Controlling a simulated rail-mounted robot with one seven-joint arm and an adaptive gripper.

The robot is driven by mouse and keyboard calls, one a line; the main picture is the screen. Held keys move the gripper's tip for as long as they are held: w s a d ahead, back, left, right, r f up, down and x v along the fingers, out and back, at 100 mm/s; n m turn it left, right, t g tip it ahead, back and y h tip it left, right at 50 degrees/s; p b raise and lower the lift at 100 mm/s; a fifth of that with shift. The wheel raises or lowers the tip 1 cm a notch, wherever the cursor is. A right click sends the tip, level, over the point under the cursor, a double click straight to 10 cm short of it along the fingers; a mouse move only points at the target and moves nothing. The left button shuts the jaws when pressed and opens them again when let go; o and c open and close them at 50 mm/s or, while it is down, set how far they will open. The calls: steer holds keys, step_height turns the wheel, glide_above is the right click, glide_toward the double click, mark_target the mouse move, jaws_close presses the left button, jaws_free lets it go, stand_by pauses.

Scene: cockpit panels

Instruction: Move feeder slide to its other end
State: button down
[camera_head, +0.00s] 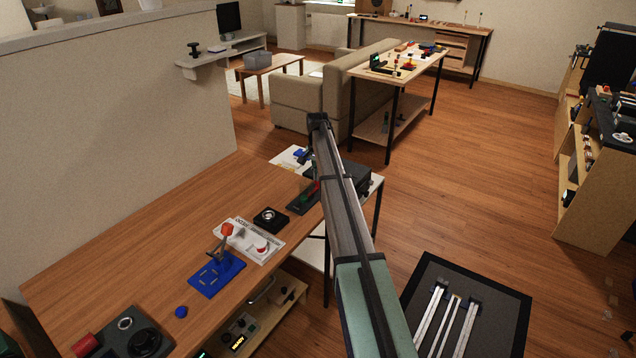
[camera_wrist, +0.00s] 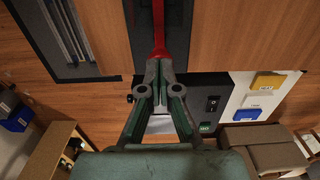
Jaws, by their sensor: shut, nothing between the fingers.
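In the wrist view, a long dark panel (camera_wrist: 178,32) lies on the wooden bench, with a red bar-like handle (camera_wrist: 158,28) running along it. I take this to be the feeder slide, but no label is readable. My gripper (camera_wrist: 159,62) is shut and empty. Its tips are at the near end of the red handle; I cannot tell whether they touch it. In the head view, the dark panel (camera_head: 298,203) sits near the bench's far end, with a bit of red beside my arm. My arm hides much of it and most of the gripper.
A black box with a switch (camera_wrist: 212,103) and a white board with yellow and blue blocks (camera_wrist: 243,88) lie beside the panel.

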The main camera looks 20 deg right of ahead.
steer(key=shift+s+a+f, duration=0.15)
steer(key=shift+s+a, duration=0.65)
steer(key=shift+a, duration=0.3)
stand_by(0.5)
stand_by(0.3)
step_height(320, 180, up, 7)
steer(key=p, duration=0.3)
steer(key=shift+p, duration=0.35)
steer(key=shift+w, duration=0.1)
stand_by(0.5)
